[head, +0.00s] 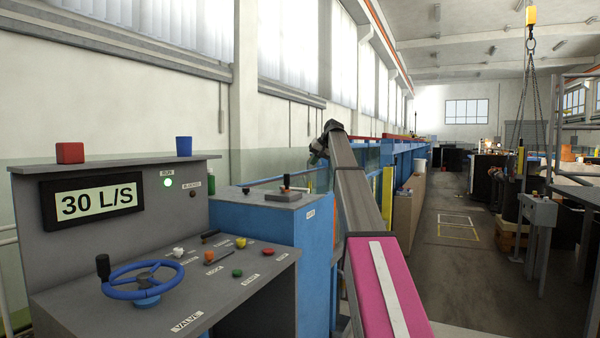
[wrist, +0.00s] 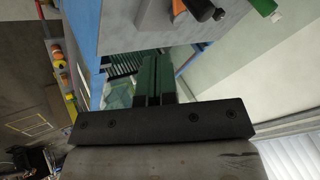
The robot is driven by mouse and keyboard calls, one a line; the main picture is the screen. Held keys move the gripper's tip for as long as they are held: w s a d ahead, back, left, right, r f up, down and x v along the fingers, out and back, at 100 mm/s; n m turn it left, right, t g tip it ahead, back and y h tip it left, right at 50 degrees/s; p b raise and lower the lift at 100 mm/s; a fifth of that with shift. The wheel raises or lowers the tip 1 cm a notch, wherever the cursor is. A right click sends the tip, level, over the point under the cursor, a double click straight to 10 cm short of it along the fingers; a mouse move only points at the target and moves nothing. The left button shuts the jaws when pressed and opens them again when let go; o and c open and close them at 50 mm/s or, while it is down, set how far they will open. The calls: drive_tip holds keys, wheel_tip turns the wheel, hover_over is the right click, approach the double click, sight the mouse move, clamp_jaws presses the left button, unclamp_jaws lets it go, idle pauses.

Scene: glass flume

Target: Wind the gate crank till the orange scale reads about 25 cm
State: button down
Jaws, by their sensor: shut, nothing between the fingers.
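A black upright knob (head: 286,183), which looks like the gate crank's handle, stands on a grey box (head: 283,196) on top of the blue cabinet (head: 262,238). The cabinet's small label is too small to read. I cannot make out an orange scale or its reading. My gripper (head: 316,155) is beyond the cabinet, small and partly hidden by my arm. In the wrist view, my gripper's dark green fingers (wrist: 153,80) are together and empty. A black knob (wrist: 200,8) and an orange cylinder (wrist: 178,9) show beyond them, apart from the fingers.
The grey console (head: 150,270) at left has a blue handwheel (head: 142,280) labelled VALVE and a 30 L/S display (head: 95,203). The aisle floor (head: 465,270) at right has free room.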

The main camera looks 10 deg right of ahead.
sight(285, 181)
drive_tip(key=w+a+f, duration=0.4)
drive_tip(key=a+f, duration=0.3)
drive_tip(key=a, duration=0.1)
drive_tip(key=shift+w+f, duration=0.3)
drive_tip(key=shift+f, duration=0.1)
drive_tip(key=shift+s+a+m, duration=0.15)
drive_tip(key=shift+a+m, duration=0.2)
drive_tip(key=shift+m, duration=0.05)
drive_tip(key=shift+a+h, duration=0.1)
drive_tip(key=shift+h, duration=0.2)
